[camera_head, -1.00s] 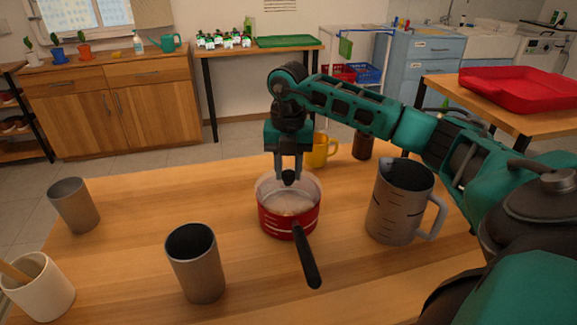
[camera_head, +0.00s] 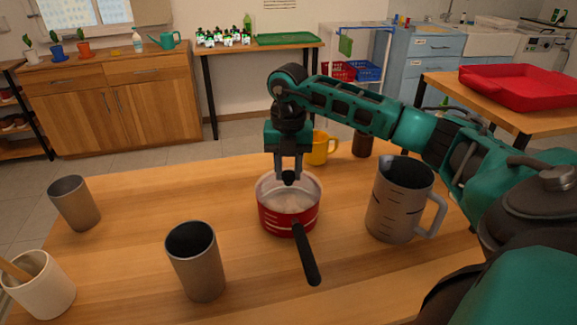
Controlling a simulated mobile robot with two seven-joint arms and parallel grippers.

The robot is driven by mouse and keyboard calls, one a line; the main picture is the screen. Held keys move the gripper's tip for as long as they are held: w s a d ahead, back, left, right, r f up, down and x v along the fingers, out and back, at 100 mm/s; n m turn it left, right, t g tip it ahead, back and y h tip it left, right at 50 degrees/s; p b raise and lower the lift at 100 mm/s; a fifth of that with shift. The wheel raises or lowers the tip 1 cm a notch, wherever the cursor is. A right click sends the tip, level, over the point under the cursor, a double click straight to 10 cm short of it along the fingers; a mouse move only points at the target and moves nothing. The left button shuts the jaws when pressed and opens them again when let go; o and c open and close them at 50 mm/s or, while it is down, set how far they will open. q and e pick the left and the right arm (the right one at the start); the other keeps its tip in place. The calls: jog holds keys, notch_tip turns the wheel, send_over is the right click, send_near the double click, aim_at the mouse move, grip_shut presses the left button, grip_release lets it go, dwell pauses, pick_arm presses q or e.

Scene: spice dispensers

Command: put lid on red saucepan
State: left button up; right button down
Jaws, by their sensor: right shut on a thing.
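The red saucepan (camera_head: 288,222) stands upright on the wooden table, its black handle (camera_head: 306,262) pointing toward the front. A glass lid (camera_head: 288,198) with a black knob lies at the saucepan's mouth; whether it is fully seated on the rim I cannot tell. My right gripper (camera_head: 289,178) comes down from above over the saucepan and is shut on the lid's black knob. The fingers hide part of the lid's far side. My left gripper is not in view.
A grey metal jug (camera_head: 393,212) stands right of the saucepan, under my right arm. A yellow mug (camera_head: 316,149) and a dark brown jar (camera_head: 362,145) stand behind. Grey cups (camera_head: 196,265) (camera_head: 74,203) and a white pot (camera_head: 42,288) stand left. The table between them is clear.

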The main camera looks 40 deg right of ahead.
aim_at(288, 173)
jog(key=shift+f, duration=0.1)
jog(key=c, duration=0.7)
grip_release()
jog(key=shift+o, duration=0.3)
jog(key=o, duration=0.4)
notch_tip(288, 173, up, 7)
jog(key=p, duration=0.6)
jog(key=shift+s+a+f, duration=0.1)
